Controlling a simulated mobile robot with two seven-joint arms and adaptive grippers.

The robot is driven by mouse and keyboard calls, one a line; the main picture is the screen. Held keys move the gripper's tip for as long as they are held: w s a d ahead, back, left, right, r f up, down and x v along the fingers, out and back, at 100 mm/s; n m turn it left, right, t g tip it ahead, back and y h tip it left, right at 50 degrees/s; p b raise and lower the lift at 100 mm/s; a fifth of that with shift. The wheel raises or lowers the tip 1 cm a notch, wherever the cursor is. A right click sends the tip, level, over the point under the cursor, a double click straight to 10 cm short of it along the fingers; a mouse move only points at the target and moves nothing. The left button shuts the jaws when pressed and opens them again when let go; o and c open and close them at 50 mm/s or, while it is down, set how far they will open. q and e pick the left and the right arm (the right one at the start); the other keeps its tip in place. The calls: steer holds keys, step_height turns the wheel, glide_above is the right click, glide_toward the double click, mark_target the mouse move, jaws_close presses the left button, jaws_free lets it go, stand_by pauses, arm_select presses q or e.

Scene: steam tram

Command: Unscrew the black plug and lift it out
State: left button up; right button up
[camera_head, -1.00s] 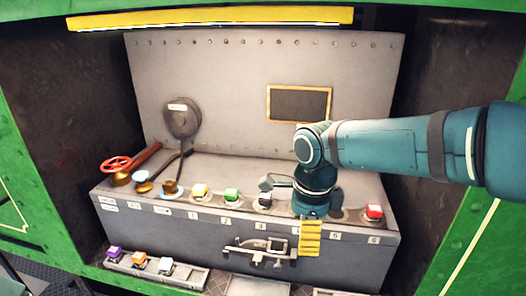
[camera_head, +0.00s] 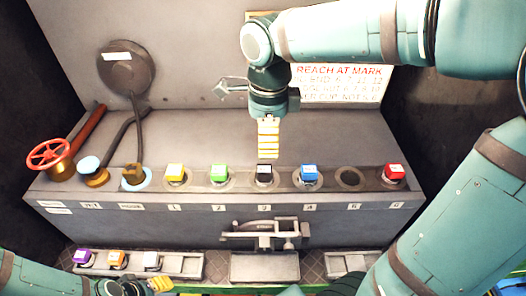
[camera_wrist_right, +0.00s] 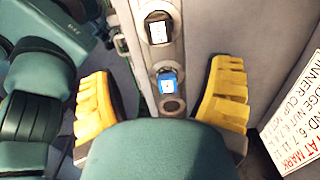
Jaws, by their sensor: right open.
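The black plug (camera_head: 264,174) has a pale top and sits upright in its round socket above label 3 on the grey ledge (camera_head: 330,146). It also shows in the right wrist view (camera_wrist_right: 157,28) at the top, beyond the fingers. My right gripper (camera_head: 268,152) hangs above and just behind the plug in the head view, apart from it. In the right wrist view its yellow fingers (camera_wrist_right: 162,73) are spread wide with nothing between them touching. My left gripper (camera_head: 160,284) is partly visible low at the left; its jaw opening is unclear.
A yellow plug (camera_head: 175,172), a green plug (camera_head: 219,172), a blue plug (camera_head: 308,174) and a red plug (camera_head: 393,171) share the row. An empty socket (camera_head: 349,178) lies between blue and red. A red handwheel (camera_head: 50,154) stands left. A metal latch (camera_head: 265,230) is on the front face.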

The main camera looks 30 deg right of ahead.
mark_target(266, 167)
step_height(266, 167, down, 12)
steer(key=shift+f+b, duration=0.25)
steer(key=shift+b, duration=0.15)
steer(key=c, duration=1.4)
steer(key=shift+o, duration=0.2)
steer(key=shift+n, duration=2.1)
steer(key=shift+w+n, duration=0.15)
steer(key=shift+n, duration=0.95)
steer(key=shift+n+p, duration=0.3)
steer(key=shift+n, duration=0.6)
steer(key=n, duration=0.4)
steer(key=shift+w, duration=0.15)
